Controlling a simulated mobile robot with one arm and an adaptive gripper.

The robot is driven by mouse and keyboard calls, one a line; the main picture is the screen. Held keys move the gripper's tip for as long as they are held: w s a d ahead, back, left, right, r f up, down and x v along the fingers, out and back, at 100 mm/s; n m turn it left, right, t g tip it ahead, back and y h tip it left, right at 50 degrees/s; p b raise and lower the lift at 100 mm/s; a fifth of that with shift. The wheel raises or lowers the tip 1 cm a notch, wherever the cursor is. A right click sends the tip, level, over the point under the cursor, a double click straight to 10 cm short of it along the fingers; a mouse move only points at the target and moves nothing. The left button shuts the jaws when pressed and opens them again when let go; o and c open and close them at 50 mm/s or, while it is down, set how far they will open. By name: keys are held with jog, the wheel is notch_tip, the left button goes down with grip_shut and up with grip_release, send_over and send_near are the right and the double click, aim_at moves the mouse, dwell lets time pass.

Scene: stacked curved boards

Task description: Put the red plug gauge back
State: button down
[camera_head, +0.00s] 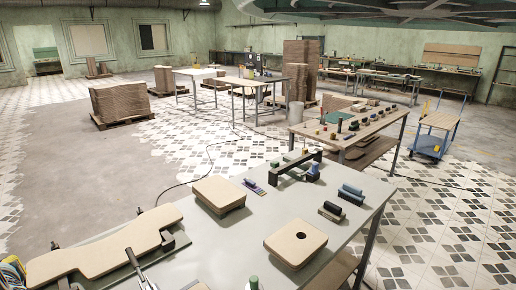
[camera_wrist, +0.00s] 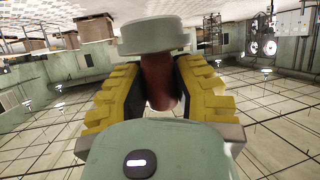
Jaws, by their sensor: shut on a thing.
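In the wrist view, my gripper (camera_wrist: 160,85) has two yellow ridged fingers shut on a dark red cylinder, which looks like the red plug gauge (camera_wrist: 159,75). A pale grey round piece (camera_wrist: 158,35) sits at the far end of the red part, just beyond the fingertips. I cannot tell whether it belongs to the gauge. I cannot make out my gripper or the red gauge in the head view.
A grey table (camera_head: 225,253) fills the head view's foreground. It bears curved boards (camera_head: 110,248), a padded block (camera_head: 220,191), a board with a hole (camera_head: 295,238), a dark bridge-shaped piece (camera_head: 296,163) and blue cylinders on a block (camera_head: 351,193). A second bench (camera_head: 377,127) stands behind.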

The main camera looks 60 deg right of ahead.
jog(key=shift+s+a+r, duration=0.2)
jog(key=shift+a+r, duration=0.65)
jog(key=shift+a, duration=0.05)
notch_tip(320, 180, up, 27)
jog(key=p, duration=2.7)
jog(key=shift+d+p, duration=0.2)
jog(key=shift+p, duration=0.1)
